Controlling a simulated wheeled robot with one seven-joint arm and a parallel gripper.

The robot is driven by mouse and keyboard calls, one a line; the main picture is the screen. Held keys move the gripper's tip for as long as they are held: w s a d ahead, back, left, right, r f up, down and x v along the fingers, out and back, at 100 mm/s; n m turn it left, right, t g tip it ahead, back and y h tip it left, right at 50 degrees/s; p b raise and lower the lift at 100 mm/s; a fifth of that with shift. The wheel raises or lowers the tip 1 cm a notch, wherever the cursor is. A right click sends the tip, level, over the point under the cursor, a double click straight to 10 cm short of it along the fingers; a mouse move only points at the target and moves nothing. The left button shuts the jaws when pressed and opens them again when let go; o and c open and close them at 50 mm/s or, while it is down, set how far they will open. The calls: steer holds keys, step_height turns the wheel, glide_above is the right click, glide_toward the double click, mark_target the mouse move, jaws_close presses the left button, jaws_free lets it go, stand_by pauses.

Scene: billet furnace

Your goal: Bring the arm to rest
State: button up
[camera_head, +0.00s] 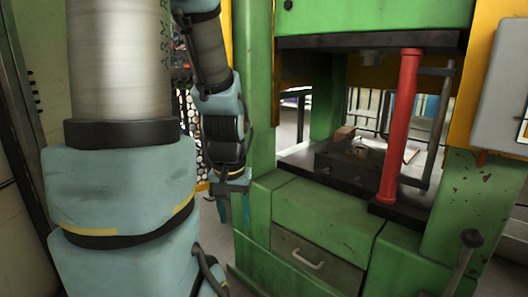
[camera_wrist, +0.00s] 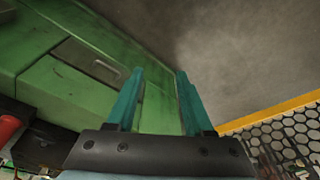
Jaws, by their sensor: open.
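My arm fills the left of the head view and hangs beside the green press (camera_head: 310,215). My gripper shows in the wrist view (camera_wrist: 158,78) as two teal fingers standing apart with nothing between them. In the head view the fingers are partly hidden below the wrist, next to the press's left side. The green press also shows in the wrist view (camera_wrist: 60,75), to the left of and behind the fingers.
The press has a red column (camera_head: 401,125), a dark bed block (camera_head: 345,168) and a drawer with a handle (camera_head: 308,259). A lever with a dark knob (camera_head: 471,238) stands at the lower right. Perforated fencing (camera_wrist: 285,135) with a yellow rail (camera_wrist: 270,112) is nearby. Grey floor (camera_wrist: 230,50) is open beyond the fingers.

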step_height(320, 180, up, 21)
steer(key=s+p, duration=0.1)
steer(key=p, duration=2)
